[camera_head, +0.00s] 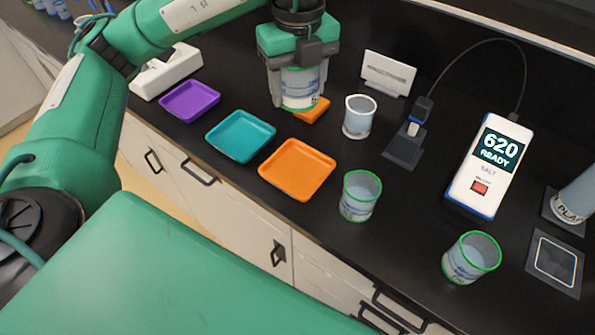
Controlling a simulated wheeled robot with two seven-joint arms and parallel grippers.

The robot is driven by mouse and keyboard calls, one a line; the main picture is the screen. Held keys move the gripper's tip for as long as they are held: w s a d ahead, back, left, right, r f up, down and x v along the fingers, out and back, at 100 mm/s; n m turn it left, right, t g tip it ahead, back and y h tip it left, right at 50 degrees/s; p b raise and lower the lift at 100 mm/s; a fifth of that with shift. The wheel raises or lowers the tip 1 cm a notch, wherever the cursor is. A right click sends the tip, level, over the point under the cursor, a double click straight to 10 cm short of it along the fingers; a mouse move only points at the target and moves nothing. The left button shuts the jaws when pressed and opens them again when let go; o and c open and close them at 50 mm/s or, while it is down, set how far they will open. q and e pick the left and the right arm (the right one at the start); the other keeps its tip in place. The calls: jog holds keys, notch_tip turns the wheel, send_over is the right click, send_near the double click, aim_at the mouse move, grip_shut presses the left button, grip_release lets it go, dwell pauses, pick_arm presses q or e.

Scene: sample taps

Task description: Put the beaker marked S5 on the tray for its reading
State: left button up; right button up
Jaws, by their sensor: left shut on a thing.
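My left gripper (299,93) is shut on a labelled beaker (300,84) with a green edge and holds it over the counter's back part. The marking on this beaker is too small to read. Three shallow trays lie in front and to the left: a purple tray (190,101), a teal tray (240,136) and an orange tray (297,170); all look empty. Two green-rimmed beakers, one at the centre (360,196) and one at the front right (471,258), stand on the counter with unreadable markings. The salt meter (488,166) shows "620 READY". My right gripper is out of view.
A white-rimmed beaker (359,117) stands right of the held one. A small orange object (317,108) is partly hidden behind the held beaker. A probe stand (404,150) is cabled to the meter. A square pad (555,262) lies at the right. A white card (388,74) stands behind.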

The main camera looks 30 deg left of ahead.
pick_arm(q)
jog(key=shift+n, duration=0.5)
jog(key=shift+s+f, duration=0.1)
jog(key=shift+f, duration=0.05)
send_over(297, 171)
notch_tip(297, 171, down, 15)
jog(key=shift+r, duration=0.15)
notch_tip(297, 171, down, 5)
jog(key=shift+r, duration=0.1)
jog(key=shift+f, duration=0.2)
jog(key=o, duration=1)
jog(key=shift+o, duration=0.2)
jog(key=shift+r, duration=0.1)
